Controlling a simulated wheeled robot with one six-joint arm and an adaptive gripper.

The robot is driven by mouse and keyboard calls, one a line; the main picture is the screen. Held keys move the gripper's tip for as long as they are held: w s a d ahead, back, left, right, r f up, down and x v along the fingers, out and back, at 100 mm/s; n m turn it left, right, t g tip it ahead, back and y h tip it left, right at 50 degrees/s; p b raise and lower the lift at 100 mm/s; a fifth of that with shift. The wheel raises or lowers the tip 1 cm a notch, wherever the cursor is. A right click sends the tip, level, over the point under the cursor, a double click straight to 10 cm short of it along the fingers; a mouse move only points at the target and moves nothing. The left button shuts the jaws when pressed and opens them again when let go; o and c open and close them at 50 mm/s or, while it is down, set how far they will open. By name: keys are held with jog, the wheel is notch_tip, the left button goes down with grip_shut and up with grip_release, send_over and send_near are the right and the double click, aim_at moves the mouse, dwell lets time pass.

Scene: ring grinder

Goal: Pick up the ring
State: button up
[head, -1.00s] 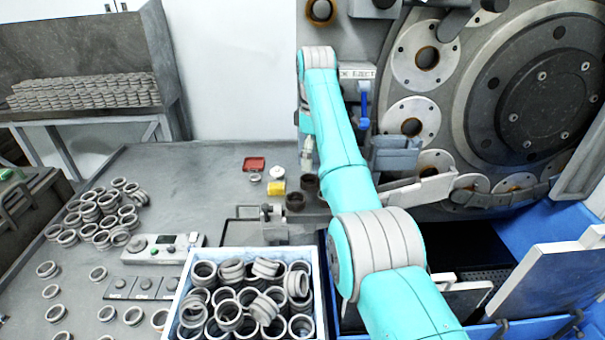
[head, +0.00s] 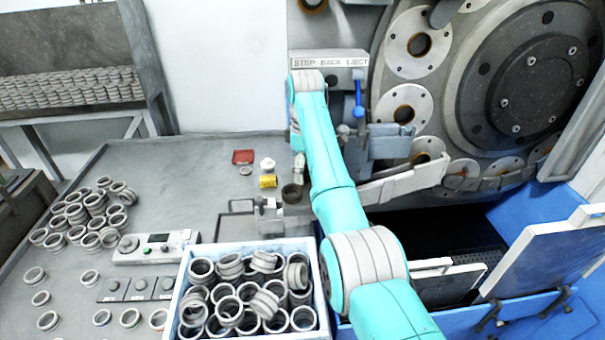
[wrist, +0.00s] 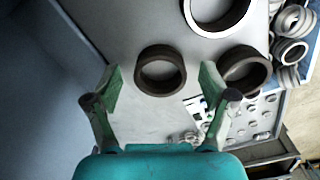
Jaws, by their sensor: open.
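In the wrist view a dark grey ring (wrist: 148,84) lies on the grey surface between and slightly beyond my fingertips. My gripper (wrist: 160,72) is open, one finger on each side of that ring, with nothing held. I cannot tell how high the fingertips are above it. A second dark ring (wrist: 230,80) lies right of the right finger, and a larger-looking ring (wrist: 190,18) is at the top edge. In the head view my gripper (head: 298,170) points down beside the machine, near a dark ring (head: 291,194); my arm hides part of that area.
A white-blue crate (head: 172,310) full of rings stands at the front. Loose rings (head: 90,215) and a control box (head: 150,247) lie on the left table. A red tray (head: 243,157) and yellow item (head: 268,181) stand left of my gripper. The grinder (head: 520,85) fills the right.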

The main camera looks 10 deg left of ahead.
jog(key=c, duration=1.3)
jog(key=shift+c, duration=0.2)
jog(key=shift+r, duration=0.15)
